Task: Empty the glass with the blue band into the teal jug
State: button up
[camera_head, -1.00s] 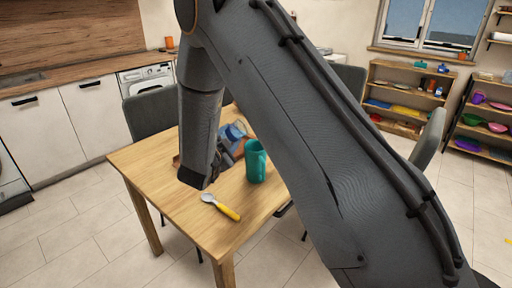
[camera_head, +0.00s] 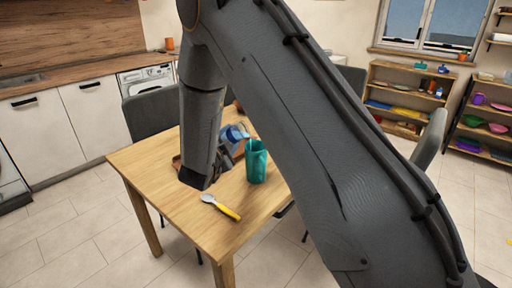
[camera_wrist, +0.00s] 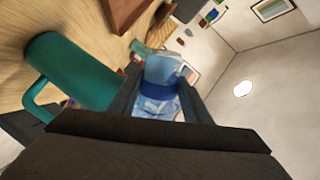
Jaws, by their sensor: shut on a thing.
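The teal jug (camera_head: 257,165) stands upright on the wooden table; in the wrist view (camera_wrist: 75,72) it is at the left, its handle to the lower left. My gripper (camera_wrist: 158,98) is shut on the clear glass with the blue band (camera_wrist: 162,92), one finger on each side. In the head view the glass (camera_head: 236,132) is held up just left of and behind the jug's rim, and looks tilted toward it. My arm partly hides the gripper there. The glass looks bluish inside; I cannot tell how full it is.
A spoon with a yellow handle (camera_head: 221,207) lies at the table's front. A brown tray or box (camera_head: 177,162) is partly hidden behind my arm. A grey chair (camera_head: 151,112) stands behind the table. The table's (camera_head: 175,205) front left is clear.

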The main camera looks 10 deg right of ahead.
aim_at(235, 131)
jog(key=shift+m, duration=0.3)
jog(key=shift+d+r+m+y+b, duration=0.1)
jog(key=shift+r+m+y+b, duration=0.25)
jog(key=shift+m, duration=0.45)
dwell(0.8)
jog(key=shift+s+d+r+m+b, duration=0.3)
jog(key=shift+d+r+m, duration=0.2)
jog(key=shift+d+m, duration=0.2)
dwell(0.6)
jog(key=shift+s+d+r+m+b, duration=0.1)
jog(key=shift+d+r+m+b, duration=0.1)
jog(key=shift+r+m+b, duration=0.55)
dwell(1.1)
